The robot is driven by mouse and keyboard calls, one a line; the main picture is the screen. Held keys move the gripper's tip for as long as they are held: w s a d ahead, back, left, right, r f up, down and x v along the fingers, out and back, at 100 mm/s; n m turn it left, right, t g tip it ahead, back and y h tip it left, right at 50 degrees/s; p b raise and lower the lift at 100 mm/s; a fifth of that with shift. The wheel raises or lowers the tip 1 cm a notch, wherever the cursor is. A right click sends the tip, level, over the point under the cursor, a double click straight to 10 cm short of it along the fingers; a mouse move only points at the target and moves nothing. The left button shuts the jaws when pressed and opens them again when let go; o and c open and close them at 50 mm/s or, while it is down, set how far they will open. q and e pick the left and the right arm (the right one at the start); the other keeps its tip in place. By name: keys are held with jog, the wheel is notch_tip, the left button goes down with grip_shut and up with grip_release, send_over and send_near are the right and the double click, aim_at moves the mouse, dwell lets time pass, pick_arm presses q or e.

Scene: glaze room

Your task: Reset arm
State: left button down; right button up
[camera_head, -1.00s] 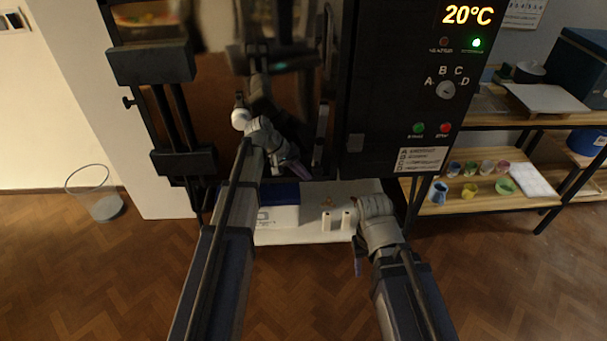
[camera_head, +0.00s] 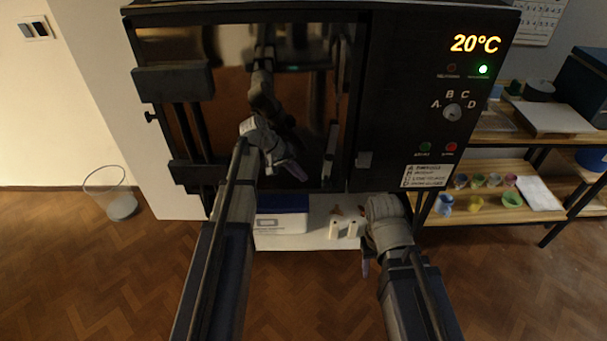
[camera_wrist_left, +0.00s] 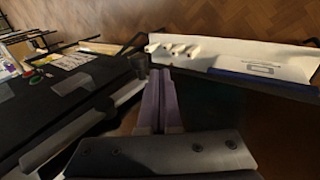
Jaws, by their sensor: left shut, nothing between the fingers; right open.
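My left gripper (camera_head: 297,172) is in front of the dark glass door of the black kiln (camera_head: 400,90), near the door's lower edge. Its purple fingers are shut with nothing between them, and they also show together in the left wrist view (camera_wrist_left: 160,102). My right gripper (camera_head: 365,268) hangs low, in front of the shelf under the kiln, pointing down. It is open and empty; only a small part of its fingers shows past the wrist.
A wooden rack (camera_head: 480,213) with coloured cups is at the right. The floor is clear.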

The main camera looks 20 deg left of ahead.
dwell(0.3)
pick_arm(q)
jog(key=s+d+m+g+y+p, duration=0.1)
jog(key=s+d, duration=0.3)
jog(key=s, duration=0.4)
jog(key=s+d+m+g+y, duration=0.1)
jog(key=s+d+m+y, duration=0.2)
jog(key=s, duration=0.5)
jog(key=s+d+m+y+p, duration=0.1)
jog(key=s+d+m+y, duration=0.2)
jog(key=s+d, duration=0.4)
jog(key=shift+s+d+f+g+p, duration=0.15)
jog(key=shift+s+f+g+p, duration=0.2)
jog(key=shift+s+f+g, duration=0.1)
jog(key=c, duration=1.6)
grip_release()
